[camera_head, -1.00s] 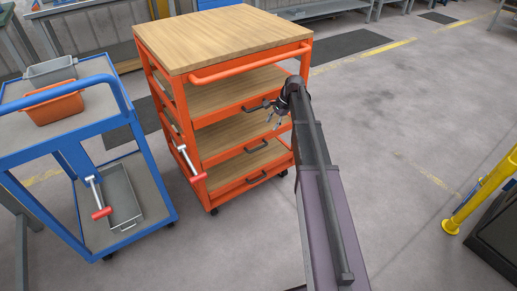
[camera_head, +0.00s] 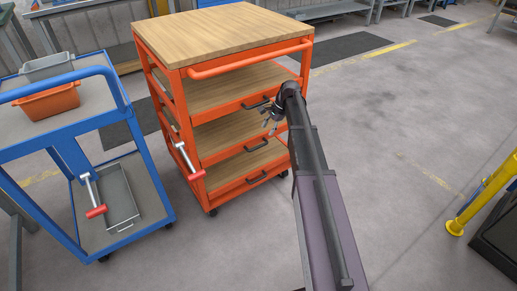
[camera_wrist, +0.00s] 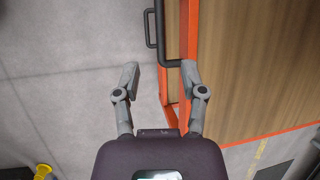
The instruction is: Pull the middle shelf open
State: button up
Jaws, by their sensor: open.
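The orange cart (camera_head: 222,135) has wooden shelves, each with a black handle on its front edge. The middle shelf (camera_head: 222,136) is flush with the cart frame, and its handle (camera_head: 257,146) faces my arm. My gripper (camera_head: 266,126) is open and empty in front of the cart, between the heights of the top shelf's handle (camera_head: 256,104) and the middle one. In the wrist view, a black handle (camera_wrist: 152,30) shows ahead, its near end close to the gap between my fingertips (camera_wrist: 160,72). I cannot tell for sure which shelf it belongs to.
A blue cart (camera_head: 62,135) with grey and orange bins stands at left. A red-ended lever (camera_head: 188,160) sticks out from the orange cart's left side. A yellow post (camera_head: 480,205) stands at right. The floor (camera_head: 400,130) between is clear.

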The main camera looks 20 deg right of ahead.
aim_at(257, 147)
jog(key=shift+b+x, duration=4.15)
jog(key=shift+x, duration=0.75)
grip_shut()
